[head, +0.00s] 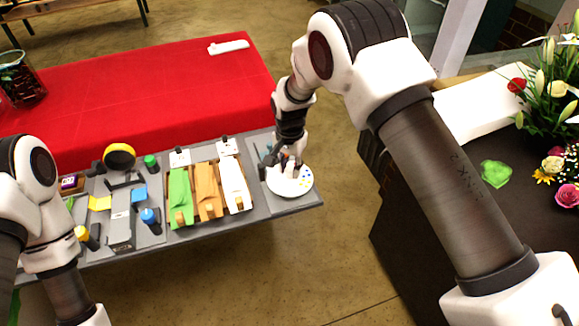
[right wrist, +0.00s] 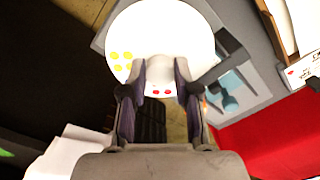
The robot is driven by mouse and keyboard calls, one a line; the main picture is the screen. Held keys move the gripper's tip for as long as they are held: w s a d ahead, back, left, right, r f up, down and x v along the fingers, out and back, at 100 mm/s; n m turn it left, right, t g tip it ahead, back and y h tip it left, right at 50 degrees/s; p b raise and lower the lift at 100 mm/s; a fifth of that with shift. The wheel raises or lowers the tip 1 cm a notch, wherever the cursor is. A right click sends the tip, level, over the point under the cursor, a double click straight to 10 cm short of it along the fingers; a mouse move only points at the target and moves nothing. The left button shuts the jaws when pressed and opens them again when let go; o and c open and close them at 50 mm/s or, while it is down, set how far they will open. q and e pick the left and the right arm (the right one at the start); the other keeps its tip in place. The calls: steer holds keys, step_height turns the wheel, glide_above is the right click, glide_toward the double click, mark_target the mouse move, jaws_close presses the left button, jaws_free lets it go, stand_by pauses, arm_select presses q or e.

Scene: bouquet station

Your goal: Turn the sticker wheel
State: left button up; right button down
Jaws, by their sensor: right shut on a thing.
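The sticker wheel (head: 299,184) is a white disc with small coloured dots at the right end of the grey table. It fills the top of the right wrist view (right wrist: 165,30), with yellow dots at its left and red dots near the fingers. My right gripper (head: 287,170) is over the wheel, shut on a small white part of it near the middle; the wrist view shows the fingers (right wrist: 160,75) on both sides of this part. My left arm shows at the lower left, but its gripper is out of the picture.
Green, orange and white folded sheets (head: 207,192) lie in holders left of the wheel. A grey device (head: 121,228), bottles and a yellow round thing (head: 119,156) stand further left. A red-covered table (head: 160,95) is behind. Flowers (head: 555,100) stand on the dark counter at right.

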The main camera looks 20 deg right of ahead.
mark_target(290, 169)
steer(key=c, duration=0.8)
jaws_free()
steer(key=shift+s+f, duration=0.1)
steer(key=shift+f, duration=0.1)
steer(key=shift+c, duration=0.2)
steer(key=shift+d, duration=0.1)
step_height(290, 169, up, 12)
steer(key=shift+w, duration=0.2)
